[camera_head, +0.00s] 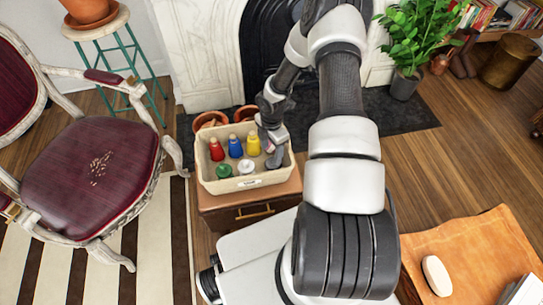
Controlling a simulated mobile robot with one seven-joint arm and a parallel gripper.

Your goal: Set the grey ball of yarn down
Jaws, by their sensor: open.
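My gripper (274,153) reaches down into the right end of a cream bin (221,187) and is open. Its fingers are small and dark in this view, and what lies right beneath them is hard to make out. I cannot pick out a grey ball of yarn with certainty; it may be hidden by my gripper or arm. The bin holds a red bottle (216,149), a blue bottle (235,147) and a yellow bottle (253,144) in its back row. A green-topped item (224,171) and a whitish item (246,167) stand in front.
The bin stands on a small wooden cabinet (230,216). Terracotta pots (209,120) sit behind it, before the fireplace (205,50). A maroon chair (92,170) is at left. An orange cloth (470,262) bears a white oval object (437,276) at right.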

